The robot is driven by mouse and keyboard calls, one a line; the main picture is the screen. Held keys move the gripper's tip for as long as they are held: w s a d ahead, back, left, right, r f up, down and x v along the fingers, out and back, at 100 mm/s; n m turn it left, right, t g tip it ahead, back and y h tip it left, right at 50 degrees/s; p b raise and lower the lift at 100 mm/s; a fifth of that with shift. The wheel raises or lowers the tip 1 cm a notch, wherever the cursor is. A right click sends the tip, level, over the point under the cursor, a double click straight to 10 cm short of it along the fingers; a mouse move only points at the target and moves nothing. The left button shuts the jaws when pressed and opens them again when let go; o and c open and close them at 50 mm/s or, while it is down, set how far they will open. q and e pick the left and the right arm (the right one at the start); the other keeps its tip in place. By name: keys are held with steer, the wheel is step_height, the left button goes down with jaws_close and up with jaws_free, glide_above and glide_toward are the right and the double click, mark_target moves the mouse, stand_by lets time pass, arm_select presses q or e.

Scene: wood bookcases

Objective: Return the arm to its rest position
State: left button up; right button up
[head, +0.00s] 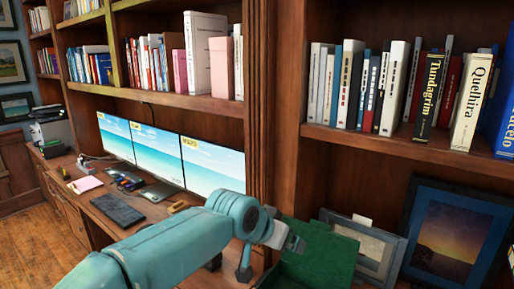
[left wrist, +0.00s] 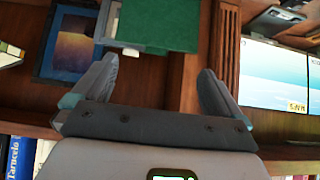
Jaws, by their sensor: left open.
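My left arm, teal and grey, reaches in from the bottom left of the head view. Its left gripper (head: 292,243) is in front of the bookcase, beside a green flat-sided object (head: 325,255), and is small and partly hidden there. In the left wrist view, the two dark fingers of the gripper (left wrist: 158,75) are spread wide apart with nothing between them. The green object also shows beyond the fingers, at the top of that view. That view looks upside down. My right gripper is not in view.
Wood bookcase shelves hold upright books (head: 425,90) above and right of the arm. Framed pictures (head: 455,235) lean in the lower right bay. Left of the arm, a desk holds three monitors (head: 155,150), a keyboard (head: 117,208) and small items. Open wood floor (head: 40,240) lies at the left.

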arm_select(q)
steer(key=s+a+f+n+g, duration=0.1)
steer(key=s+a+f, duration=0.15)
steer(key=f, duration=0.75)
steer(key=s+a+f+n+g, duration=0.15)
steer(key=a+f, duration=0.25)
steer(key=f, duration=0.5)
steer(key=s+a+f+n+g, duration=0.1)
steer(key=s+a+f, duration=0.2)
steer(key=f, duration=0.7)
steer(key=s+a+f+n+g, duration=0.1)
steer(key=s+a+f+n, duration=0.1)
steer(key=s+f, duration=0.3)
steer(key=s+a+f+n+g, duration=0.1)
steer(key=s+a+f, duration=0.2)
steer(key=s, duration=0.8)
steer(key=s+a+f+n+g+y, duration=0.1)
steer(key=s+a+f+n, duration=0.1)
steer(key=s+f, duration=0.5)
steer(key=shift+s+a+n, duration=0.35)
steer(key=shift+s+a, duration=0.05)
steer(key=shift+s, duration=0.3)
steer(key=shift+d, duration=0.15)
